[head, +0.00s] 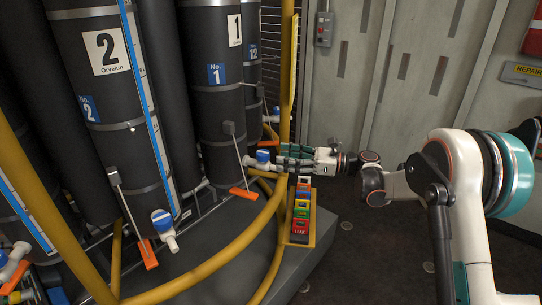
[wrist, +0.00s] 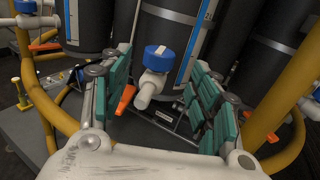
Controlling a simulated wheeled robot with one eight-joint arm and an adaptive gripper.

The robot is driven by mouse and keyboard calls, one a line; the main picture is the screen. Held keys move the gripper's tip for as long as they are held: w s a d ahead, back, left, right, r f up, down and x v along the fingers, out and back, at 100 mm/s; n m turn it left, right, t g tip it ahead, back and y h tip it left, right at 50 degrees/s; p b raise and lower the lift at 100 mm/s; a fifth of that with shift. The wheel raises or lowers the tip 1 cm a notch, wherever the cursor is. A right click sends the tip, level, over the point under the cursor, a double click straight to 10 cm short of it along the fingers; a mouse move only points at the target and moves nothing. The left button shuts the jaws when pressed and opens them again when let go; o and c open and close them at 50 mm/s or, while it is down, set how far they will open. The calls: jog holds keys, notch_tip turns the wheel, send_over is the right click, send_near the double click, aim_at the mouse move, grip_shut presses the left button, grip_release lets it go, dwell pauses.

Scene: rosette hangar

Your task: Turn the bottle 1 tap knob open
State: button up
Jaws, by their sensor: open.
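Bottle 1 (head: 218,90) is a tall dark cylinder with a "1" label and a blue "No. 1" tag. Its tap has a blue knob (head: 263,155) on a white spout low in front of the bottle. In the wrist view, the blue knob (wrist: 158,58) and its white spout (wrist: 150,88) show near the centre, between my finger lines and beyond them. My gripper (head: 282,158) is open, its teal-padded fingers close to the knob from the right. In the wrist view, my gripper (wrist: 160,85) holds nothing. I cannot tell whether a pad touches the knob.
Bottle 2 (head: 110,85) stands left, with its own blue tap knob (head: 161,219) below. A yellow curved rail (head: 245,245) runs around the grey platform. Open floor (head: 385,235) lies to the right.

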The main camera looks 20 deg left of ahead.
jog(key=shift+w+d, duration=0.15)
jog(key=shift+d, duration=2)
jog(key=shift+r, duration=0.1)
